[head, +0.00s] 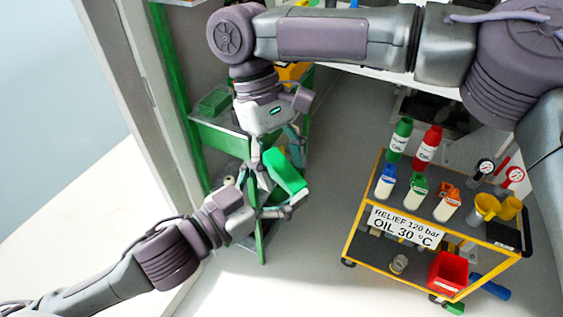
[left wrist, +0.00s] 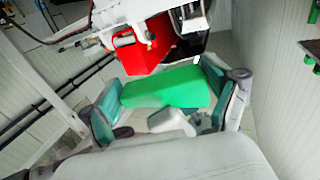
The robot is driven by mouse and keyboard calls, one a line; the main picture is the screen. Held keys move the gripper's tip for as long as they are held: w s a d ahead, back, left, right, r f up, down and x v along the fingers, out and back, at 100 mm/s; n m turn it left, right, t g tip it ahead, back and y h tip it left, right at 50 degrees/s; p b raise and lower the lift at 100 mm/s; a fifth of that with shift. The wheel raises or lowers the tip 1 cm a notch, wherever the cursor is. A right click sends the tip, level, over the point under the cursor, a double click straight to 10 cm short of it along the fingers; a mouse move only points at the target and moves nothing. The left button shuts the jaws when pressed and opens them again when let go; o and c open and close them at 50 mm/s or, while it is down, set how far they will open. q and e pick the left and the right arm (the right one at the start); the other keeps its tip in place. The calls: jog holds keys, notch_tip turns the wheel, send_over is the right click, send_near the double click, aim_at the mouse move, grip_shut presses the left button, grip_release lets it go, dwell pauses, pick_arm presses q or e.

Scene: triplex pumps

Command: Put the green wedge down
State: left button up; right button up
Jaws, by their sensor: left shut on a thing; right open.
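The green wedge (head: 287,175) is held in the air by my left gripper (head: 274,188), which comes in from the lower left. In the left wrist view the wedge (left wrist: 165,87) lies crosswise between the teal finger pads of my left gripper (left wrist: 158,100). My right gripper (head: 276,146) points down from above, open, just over the wedge. One right finger is beside the wedge's upper end; whether it touches is not clear. Part of the wedge is hidden by the left fingers.
A green-framed shelf rack (head: 200,128) with a green tray (head: 214,101) stands behind the grippers. At right, a yellow-framed trolley (head: 352,232) carries several bottles, gauges, yellow cups and a red bin (head: 446,272). The floor between rack and trolley is clear.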

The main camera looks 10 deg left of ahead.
jog(key=c, duration=1.2)
pick_arm(q)
jog(key=o, duration=1)
jog(key=s+a+f+n+t+y, duration=0.1)
jog(key=a+f+n+y, duration=0.1)
jog(key=a+f+y, duration=0.1)
jog(key=s+a+f+n+t+y, duration=0.1)
jog(key=a+f+n+y, duration=0.2)
jog(key=a+y, duration=0.1)
jog(key=s+a+f+n+t+y, duration=0.2)
jog(key=a+f+n+y, duration=0.1)
jog(key=a, duration=0.3)
jog(key=shift+f+y, duration=0.55)
jog(key=shift+y, duration=0.25)
jog(key=shift+d, duration=0.1)
